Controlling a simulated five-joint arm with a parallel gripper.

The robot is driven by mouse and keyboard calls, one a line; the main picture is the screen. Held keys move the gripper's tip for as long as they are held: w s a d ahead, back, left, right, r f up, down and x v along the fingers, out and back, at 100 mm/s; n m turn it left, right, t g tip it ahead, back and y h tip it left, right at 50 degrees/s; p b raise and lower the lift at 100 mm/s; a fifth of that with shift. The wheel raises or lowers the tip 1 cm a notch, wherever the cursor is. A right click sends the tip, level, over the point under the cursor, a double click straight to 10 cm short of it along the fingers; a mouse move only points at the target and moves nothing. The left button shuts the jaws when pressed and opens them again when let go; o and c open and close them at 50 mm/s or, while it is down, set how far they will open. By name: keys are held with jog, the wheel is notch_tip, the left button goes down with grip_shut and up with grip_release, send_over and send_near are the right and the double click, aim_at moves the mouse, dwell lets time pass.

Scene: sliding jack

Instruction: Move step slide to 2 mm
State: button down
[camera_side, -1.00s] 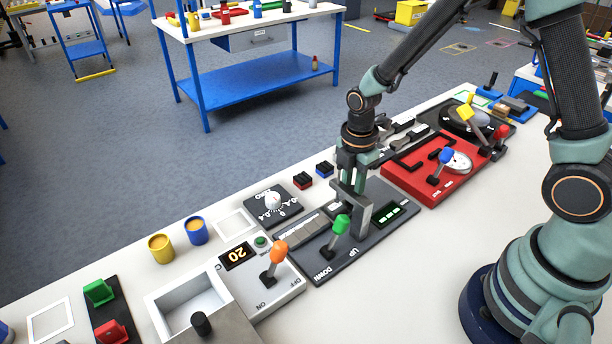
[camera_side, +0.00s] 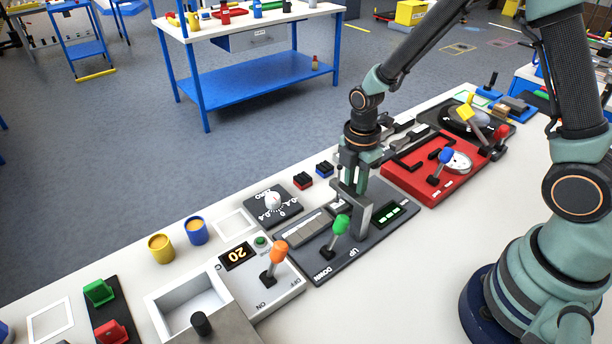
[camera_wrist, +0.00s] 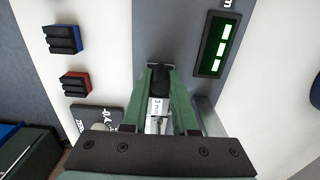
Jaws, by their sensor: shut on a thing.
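The step slide (camera_side: 308,228) is a light grey stepped bar on a dark grey panel (camera_side: 325,268) in the side view. In the wrist view, a white face of the step slide (camera_wrist: 157,107) reads "3 m", with the rest of the label hidden. My gripper (camera_side: 349,189) is at the slide's far right end, behind a grey upright post. In the wrist view my gripper (camera_wrist: 159,80) has its green fingers closed on a dark part at the slide's end. The fingers hide most of that part.
A green-handled lever (camera_side: 341,225) marked UP and DOWN stands in front of the slide. A lit green display (camera_side: 390,215) is to the right. A dial (camera_side: 272,203) lies behind, with red and blue blocks (camera_side: 324,169) near it. An orange lever (camera_side: 279,252) stands left.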

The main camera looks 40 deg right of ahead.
jog(key=d, duration=1.1)
jog(key=shift+d, duration=0.35)
jog(key=c, duration=0.7)
grip_release()
jog(key=shift+r, duration=0.15)
notch_tip(320, 180, up, 12)
jog(key=shift+f, duration=0.1)
notch_tip(320, 180, up, 8)
jog(key=shift+r, duration=0.1)
